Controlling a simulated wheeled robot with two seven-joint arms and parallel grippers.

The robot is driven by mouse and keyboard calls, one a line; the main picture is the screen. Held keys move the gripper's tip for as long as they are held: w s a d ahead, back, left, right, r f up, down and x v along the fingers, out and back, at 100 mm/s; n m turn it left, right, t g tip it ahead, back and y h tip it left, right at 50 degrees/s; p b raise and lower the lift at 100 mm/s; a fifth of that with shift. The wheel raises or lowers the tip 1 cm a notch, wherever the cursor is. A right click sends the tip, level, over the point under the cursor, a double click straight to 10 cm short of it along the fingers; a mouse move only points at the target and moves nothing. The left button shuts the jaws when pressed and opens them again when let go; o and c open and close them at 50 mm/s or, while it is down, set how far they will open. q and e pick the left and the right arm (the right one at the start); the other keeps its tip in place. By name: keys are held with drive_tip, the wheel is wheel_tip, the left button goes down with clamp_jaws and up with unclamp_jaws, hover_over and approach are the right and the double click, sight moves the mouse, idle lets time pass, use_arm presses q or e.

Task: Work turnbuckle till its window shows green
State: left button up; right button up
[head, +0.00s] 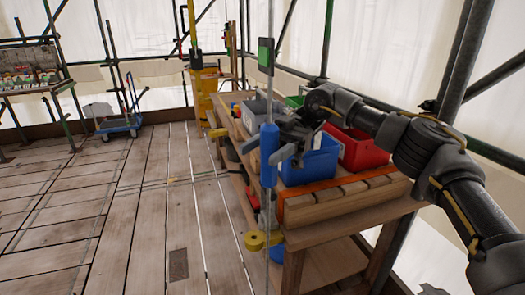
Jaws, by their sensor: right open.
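A thin vertical rod runs down the middle of the head view, with a blue turnbuckle barrel (269,160) on it. Higher on the same line is a small dark-framed box with a green face (265,54); I cannot tell whether this is the turnbuckle's window. My right gripper (266,149) reaches in from the right at the barrel's upper part. Its grey fingers are open, one on each side of the barrel; I cannot tell whether they touch it. My left gripper is out of view.
A wooden bench (345,205) stands right behind the rod, with a blue bin (310,163), a red bin (360,150) and more bins. A yellow disc (263,240) sits low beside the rod. A blue trolley (119,125) stands far left. The plank floor (120,220) is mostly clear.

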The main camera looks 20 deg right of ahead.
drive_tip(key=shift+w, duration=0.1)
drive_tip(key=shift+w+d, duration=0.2)
drive_tip(key=shift+d, duration=0.05)
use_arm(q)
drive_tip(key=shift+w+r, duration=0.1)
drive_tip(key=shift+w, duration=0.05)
use_arm(e)
drive_tip(key=v, duration=1)
drive_tip(key=shift+d, duration=0.1)
